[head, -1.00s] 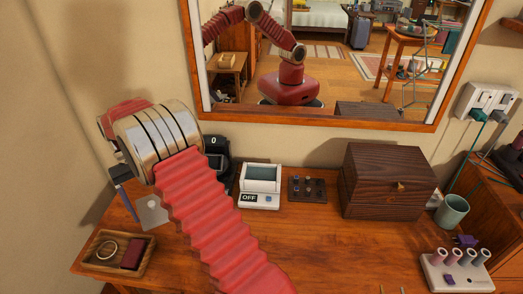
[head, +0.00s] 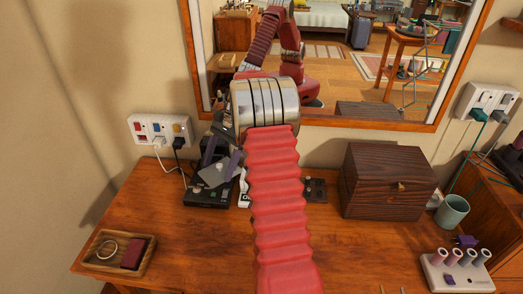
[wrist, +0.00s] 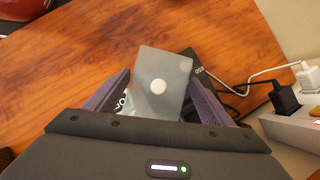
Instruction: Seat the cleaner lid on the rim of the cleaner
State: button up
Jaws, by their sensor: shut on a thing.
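The cleaner lid is a flat grey plate with a round white knob; it shows in the wrist view (wrist: 163,65) between my gripper's purple fingers, and in the head view (head: 214,173). My gripper (head: 222,160) is shut on the lid and holds it above the back of the desk, over the black scale. It also shows in the wrist view (wrist: 160,98). The white cleaner (head: 243,189) is just right of the gripper and mostly hidden behind my red arm. I cannot see its rim.
The black scale (head: 203,197) is under the lid, with wall sockets (head: 160,129) and cables behind left. A dark panel with knobs (head: 316,190) and a wooden box (head: 385,182) stand right. A wooden tray (head: 147,262) is front left. A mirror hangs behind.

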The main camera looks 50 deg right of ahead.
jog(key=s+d+r+m+t+h, duration=0.1)
jog(key=s+d+m+t, duration=0.3)
jog(key=d, duration=1)
jog(key=s+m, duration=0.2)
jog(key=m, duration=0.2)
jog(key=shift+r+m, duration=0.4)
jog(key=shift+f, duration=0.1)
jog(key=shift+s+f, duration=0.1)
jog(key=shift+f, duration=2.45)
jog(key=shift+m+t+h, duration=0.3)
jog(key=shift+f, duration=0.6)
jog(key=o, duration=1.3)
jog(key=shift+s, duration=0.1)
